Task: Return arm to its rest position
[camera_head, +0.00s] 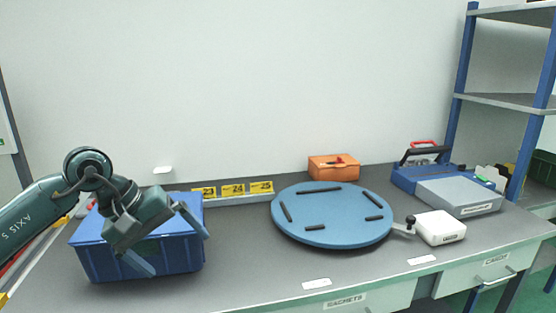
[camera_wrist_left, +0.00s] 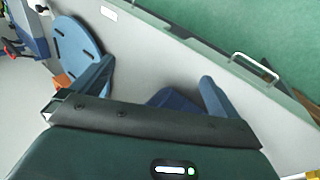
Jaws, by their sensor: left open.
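My left arm (camera_head: 60,200) comes in from the left in the head view. Its gripper (camera_head: 172,244) is open, with its fingers spread apart above and in front of the blue crate (camera_head: 186,258). In the left wrist view the gripper (camera_wrist_left: 150,90) also shows open, with nothing between its fingers. Part of a blue thing, likely the crate (camera_wrist_left: 172,99), shows beyond the gripper base there. The crate's inside is mostly hidden by the gripper. My right gripper is in neither view.
A round blue turntable (camera_head: 335,232) with black strips sits mid-table, a white box (camera_head: 440,227) beside it. An orange box (camera_head: 333,168) stands behind. A blue toolbox (camera_head: 415,172) and grey case (camera_head: 460,195) are at right, before a shelf rack (camera_head: 500,101). The front middle of the table is mostly clear.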

